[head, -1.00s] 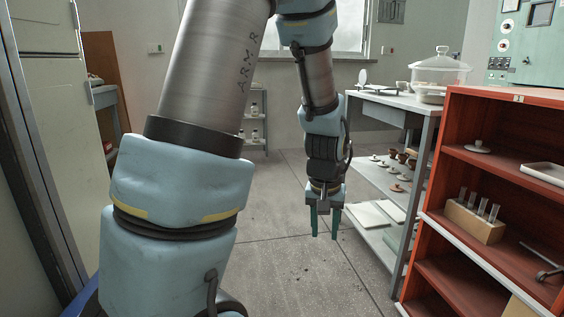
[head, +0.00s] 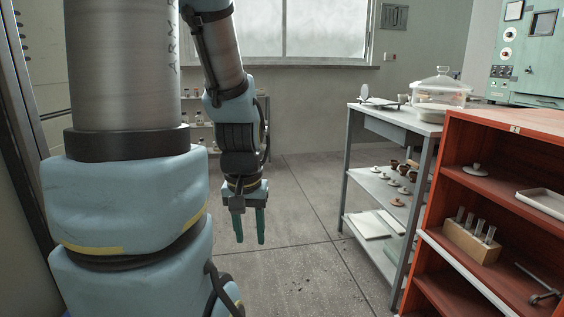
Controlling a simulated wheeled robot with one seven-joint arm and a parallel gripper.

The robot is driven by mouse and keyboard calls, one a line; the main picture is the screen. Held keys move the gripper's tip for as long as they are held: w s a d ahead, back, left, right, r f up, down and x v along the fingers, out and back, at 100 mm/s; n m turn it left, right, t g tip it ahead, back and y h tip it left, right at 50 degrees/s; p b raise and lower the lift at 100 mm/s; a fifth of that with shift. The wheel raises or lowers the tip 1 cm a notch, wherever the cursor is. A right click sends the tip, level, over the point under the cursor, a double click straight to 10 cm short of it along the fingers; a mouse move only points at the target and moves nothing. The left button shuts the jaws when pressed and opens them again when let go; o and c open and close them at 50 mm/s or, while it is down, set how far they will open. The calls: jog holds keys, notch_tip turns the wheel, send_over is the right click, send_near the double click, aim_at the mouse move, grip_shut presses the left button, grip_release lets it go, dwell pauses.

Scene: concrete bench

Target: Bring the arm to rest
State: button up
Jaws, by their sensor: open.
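My gripper (head: 250,226) hangs at the end of my arm in the middle of the head view. It points down over open floor, left of the grey bench. Its two green fingers are apart, with nothing between them. It touches nothing. My forearm slopes down from the top of the view, and my thick upper arm fills the left side.
A grey bench (head: 412,122) with a lower shelf of small cups and lids stands right of my gripper. A red shelf unit (head: 437,205) with a test-tube rack (head: 470,242) and a white tray (head: 543,203) is at the right. The floor (head: 310,225) between is clear.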

notch_tip(320, 180, up, 27)
jog(key=p, duration=2.5)
jog(key=shift+r, duration=0.15)
